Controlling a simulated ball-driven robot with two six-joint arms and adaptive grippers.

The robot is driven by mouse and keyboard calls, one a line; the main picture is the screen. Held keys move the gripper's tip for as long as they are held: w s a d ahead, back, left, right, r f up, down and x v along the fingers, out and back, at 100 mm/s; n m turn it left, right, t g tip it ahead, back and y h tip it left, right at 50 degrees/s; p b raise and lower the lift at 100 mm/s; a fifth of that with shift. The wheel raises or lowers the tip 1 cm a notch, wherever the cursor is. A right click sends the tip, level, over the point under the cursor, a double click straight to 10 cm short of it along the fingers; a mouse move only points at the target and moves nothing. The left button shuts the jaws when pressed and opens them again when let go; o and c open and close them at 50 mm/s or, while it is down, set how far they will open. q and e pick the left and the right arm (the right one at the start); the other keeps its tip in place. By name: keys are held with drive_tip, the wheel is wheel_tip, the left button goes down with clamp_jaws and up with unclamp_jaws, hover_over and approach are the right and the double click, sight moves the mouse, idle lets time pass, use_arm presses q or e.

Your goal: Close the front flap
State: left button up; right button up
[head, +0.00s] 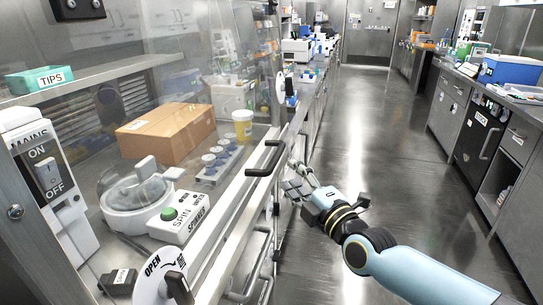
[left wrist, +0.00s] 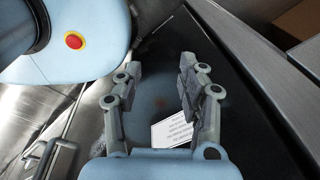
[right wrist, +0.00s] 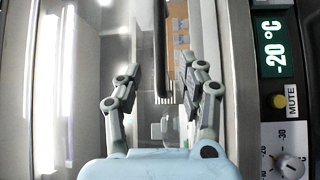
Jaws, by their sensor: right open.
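The front flap (head: 222,225) shows in the head view as a long pale metal-edged panel along the front of the clear-walled cabinet, with a black bar handle (head: 266,158) on it. How far the flap stands open I cannot tell. My right gripper (head: 297,187) is open, just right of and below the handle. In the right wrist view a dark bar, seemingly the handle (right wrist: 160,50), lies between the two spread fingers (right wrist: 163,85), apparently not gripped. My left gripper (left wrist: 157,75) is open and empty over a dark surface in the left wrist view; it is outside the head view.
A white disc marked OPEN (head: 158,277) with a black lever is at the cabinet's near corner. The aisle floor (head: 370,130) is clear. A freezer control panel (right wrist: 285,100) flanks my right gripper.

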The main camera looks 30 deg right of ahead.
sight(276, 156)
drive_tip(key=shift+w+d+r+b, duration=0.15)
drive_tip(key=shift+w+b, duration=0.4)
drive_tip(key=shift+w, duration=1.55)
drive_tip(key=shift+w+d+r+b, duration=0.15)
drive_tip(key=shift+w+b, duration=0.4)
drive_tip(key=shift+w, duration=1.55)
drive_tip(key=shift+c, duration=0.5)
clamp_jaws()
drive_tip(key=shift+f, duration=0.1)
